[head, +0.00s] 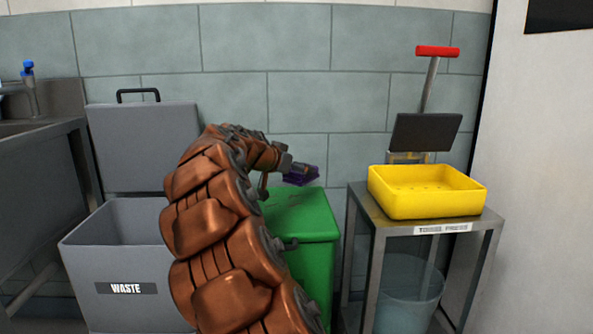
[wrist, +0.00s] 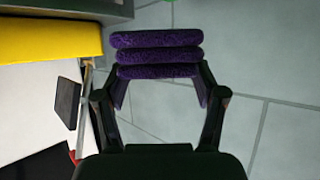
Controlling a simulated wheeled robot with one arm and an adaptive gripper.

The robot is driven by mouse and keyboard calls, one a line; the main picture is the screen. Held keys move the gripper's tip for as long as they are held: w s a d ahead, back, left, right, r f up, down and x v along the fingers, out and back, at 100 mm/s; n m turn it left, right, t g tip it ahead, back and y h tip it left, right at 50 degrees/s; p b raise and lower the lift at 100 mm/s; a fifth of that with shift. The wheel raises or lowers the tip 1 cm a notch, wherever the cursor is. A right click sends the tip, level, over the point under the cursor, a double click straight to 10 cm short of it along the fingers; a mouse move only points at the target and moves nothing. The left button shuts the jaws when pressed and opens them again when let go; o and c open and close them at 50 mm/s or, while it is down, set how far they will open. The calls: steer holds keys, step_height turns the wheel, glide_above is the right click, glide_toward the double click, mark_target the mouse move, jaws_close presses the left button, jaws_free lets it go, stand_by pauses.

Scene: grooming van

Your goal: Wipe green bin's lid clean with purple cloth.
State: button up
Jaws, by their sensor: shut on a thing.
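My gripper (head: 288,167) is shut on the purple cloth (head: 301,176), holding it above the green bin (head: 312,255). In the wrist view the folded cloth (wrist: 157,55) lies in several thick layers across the fingertips (wrist: 160,84). The bin's lid (head: 316,213) is closed, and faint dark marks show on it. My arm hides the left part of the bin and lid. The cloth appears apart from the lid. Only a sliver of green shows at the wrist view's top edge.
A grey waste bin (head: 125,245) with its lid raised stands left of the green bin. At right, a metal stand (head: 418,229) bears a yellow tray (head: 425,205) under a press with a red handle (head: 437,51). A clear bucket (head: 408,290) sits below. A tiled wall is behind.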

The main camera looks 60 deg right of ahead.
steer(key=shift+r, duration=0.15)
steer(key=shift+r+p, duration=0.45)
steer(key=shift+r, duration=0.9)
